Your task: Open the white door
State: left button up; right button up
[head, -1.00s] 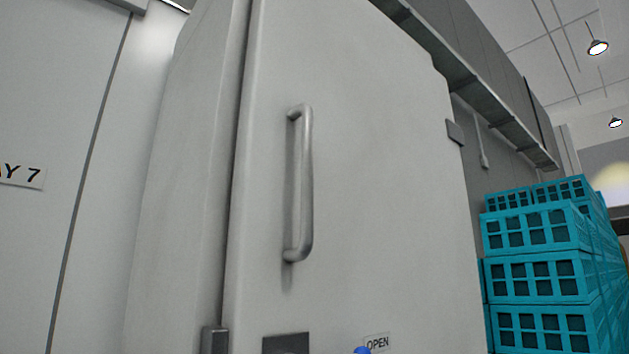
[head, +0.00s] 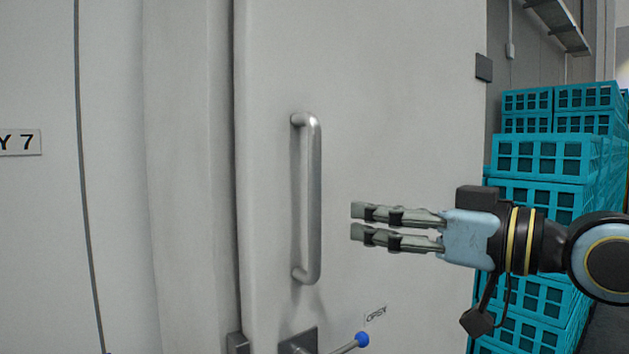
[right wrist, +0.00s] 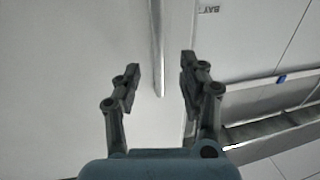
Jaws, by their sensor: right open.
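The white door (head: 400,120) fills the middle of the head view; its left edge lies along the pale frame with no visible opening. A vertical metal bar handle (head: 314,200) stands out from the door. My right gripper (head: 357,223) comes from the right, fingers pointing left, open and empty. Its tips are a short way right of the handle in the picture, at about mid-height. In the right wrist view the handle bar (right wrist: 157,45) appears beyond the gap between the two fingertips (right wrist: 160,76), not gripped. My left gripper is not in view.
A lever with a blue knob (head: 362,340) and a dark plate (head: 298,341) sit low on the door, below an OPEN label (head: 376,314). Stacked teal crates (head: 545,155) stand at the right, behind my right arm. A wall sign (head: 20,142) is at the left.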

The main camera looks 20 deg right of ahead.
aim_at(320, 201)
jog(key=x, duration=0.3)
jog(key=p+x, duration=0.1)
jog(key=x, duration=0.2)
jog(key=r+x, duration=0.1)
jog(key=x, duration=0.2)
jog(key=shift+w+a+p, duration=0.1)
jog(key=shift+w+p, duration=0.3)
jog(key=shift+w+a+f, duration=0.15)
jog(key=shift+w+a, duration=0.15)
jog(key=shift+w, duration=0.25)
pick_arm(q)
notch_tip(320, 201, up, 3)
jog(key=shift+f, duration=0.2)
pick_arm(e)
grip_shut()
